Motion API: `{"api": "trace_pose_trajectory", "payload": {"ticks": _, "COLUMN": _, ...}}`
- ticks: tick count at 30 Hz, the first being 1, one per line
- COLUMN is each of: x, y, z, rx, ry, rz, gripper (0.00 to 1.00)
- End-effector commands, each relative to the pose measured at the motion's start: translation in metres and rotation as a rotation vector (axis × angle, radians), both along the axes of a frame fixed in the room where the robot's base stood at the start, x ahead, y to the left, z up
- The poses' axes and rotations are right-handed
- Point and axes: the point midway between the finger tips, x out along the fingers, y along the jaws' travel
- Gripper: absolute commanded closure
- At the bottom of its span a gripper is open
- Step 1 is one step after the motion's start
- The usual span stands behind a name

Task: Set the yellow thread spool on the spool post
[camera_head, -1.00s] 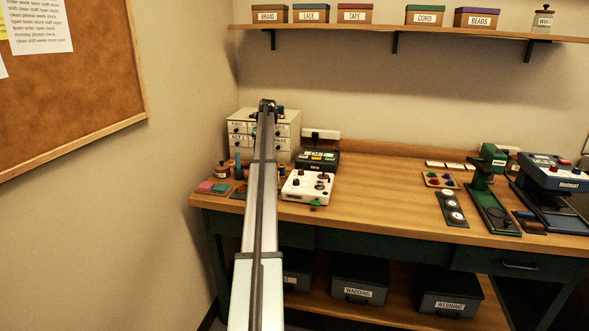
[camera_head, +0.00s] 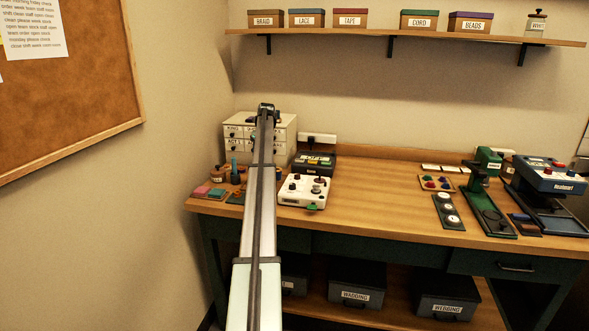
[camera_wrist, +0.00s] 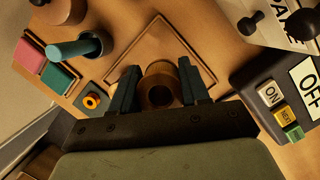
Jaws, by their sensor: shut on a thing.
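In the wrist view my gripper (camera_wrist: 160,88) is shut on a round, hollow, spool-like thing, which I take for the yellow thread spool (camera_wrist: 158,76). Its end looks tan-brown, with a dark hole facing the camera. It is between the two dark fingers, over a wooden square outline; its height above the surface is unclear. My arm hides the gripper and spool in the head view.
A dark box with ON and OFF labels (camera_wrist: 285,100) is close on the right. White drawers (camera_head: 287,125) stand behind. The table's middle (camera_head: 370,190) is clear.

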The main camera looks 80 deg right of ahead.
Motion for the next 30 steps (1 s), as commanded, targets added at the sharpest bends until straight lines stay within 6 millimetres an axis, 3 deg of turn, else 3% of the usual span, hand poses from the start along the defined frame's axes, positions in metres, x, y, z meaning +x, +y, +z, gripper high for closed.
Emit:
{"api": "trace_pose_trajectory", "payload": {"ticks": 5, "x": -0.052, "y": -0.014, "z": 0.003, "rx": -0.003, "ry": 0.0, "rz": -0.047, "gripper": 0.85}}
{"api": "trace_pose_trajectory", "payload": {"ticks": 10, "x": -0.12, "y": -0.019, "z": 0.009, "rx": -0.009, "ry": -0.002, "rz": -0.107, "gripper": 0.85}}
{"api": "trace_pose_trajectory", "payload": {"ticks": 15, "x": -0.187, "y": -0.013, "z": 0.015, "rx": -0.018, "ry": -0.006, "rz": -0.166, "gripper": 0.85}}
{"api": "trace_pose_trajectory", "payload": {"ticks": 21, "x": -0.251, "y": 0.004, "z": 0.02, "rx": -0.018, "ry": -0.013, "rz": -0.218, "gripper": 0.85}}
{"api": "trace_pose_trajectory", "payload": {"ticks": 26, "x": -0.283, "y": 0.026, "z": 0.022, "rx": -0.013, "ry": -0.017, "rz": -0.213, "gripper": 0.85}}
{"api": "trace_pose_trajectory", "payload": {"ticks": 30, "x": -0.281, "y": 0.05, "z": 0.02, "rx": -0.002, "ry": -0.017, "rz": -0.134, "gripper": 0.85}}
